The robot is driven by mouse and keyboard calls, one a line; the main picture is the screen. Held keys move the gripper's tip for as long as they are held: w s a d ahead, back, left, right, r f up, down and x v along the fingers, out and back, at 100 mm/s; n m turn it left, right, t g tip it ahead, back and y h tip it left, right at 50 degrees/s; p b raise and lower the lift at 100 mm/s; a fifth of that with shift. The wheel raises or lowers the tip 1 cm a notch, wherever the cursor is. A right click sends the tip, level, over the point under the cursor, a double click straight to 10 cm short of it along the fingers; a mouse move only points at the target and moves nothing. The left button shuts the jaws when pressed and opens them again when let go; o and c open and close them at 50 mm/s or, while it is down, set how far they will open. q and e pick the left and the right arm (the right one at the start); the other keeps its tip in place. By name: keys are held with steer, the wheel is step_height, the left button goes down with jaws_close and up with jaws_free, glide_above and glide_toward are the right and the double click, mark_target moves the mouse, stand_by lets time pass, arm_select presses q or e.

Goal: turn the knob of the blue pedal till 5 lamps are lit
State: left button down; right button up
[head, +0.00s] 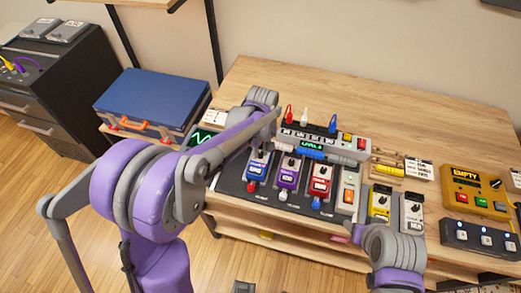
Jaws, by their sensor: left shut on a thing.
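The blue pedal (258,168) stands at the left end of the pedal row on a dark board. My left gripper (262,142) comes down over its top and is shut on its knob, which is mostly hidden by the fingers and arm. Behind the row is a grey unit (347,150) with a small green-lettered display (312,144). I cannot tell how many lamps are lit. My right arm's end (362,232) is low at the front right, apart from the blue pedal; its fingers do not show clearly.
A purple pedal (287,175) and a red pedal (320,181) stand close to the right of the blue one. Yellow (379,204) and white (412,213) pedals are further right. A yellow box (474,190) sits at the right. The wooden tabletop behind is clear.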

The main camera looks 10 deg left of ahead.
steer(key=shift+f, duration=0.15)
arm_select(q)
steer(key=m+b, duration=0.1)
steer(key=m, duration=0.1)
steer(key=shift+m, duration=0.4)
steer(key=shift+m+b, duration=0.45)
steer(key=shift+m, duration=0.95)
arm_select(e)
steer(key=shift+s+f, duration=0.25)
steer(key=shift+f, duration=0.35)
steer(key=shift+s+f, duration=0.25)
steer(key=shift+f, duration=0.3)
arm_select(q)
steer(key=c, duration=1)
jaws_free()
steer(key=shift+r, duration=0.1)
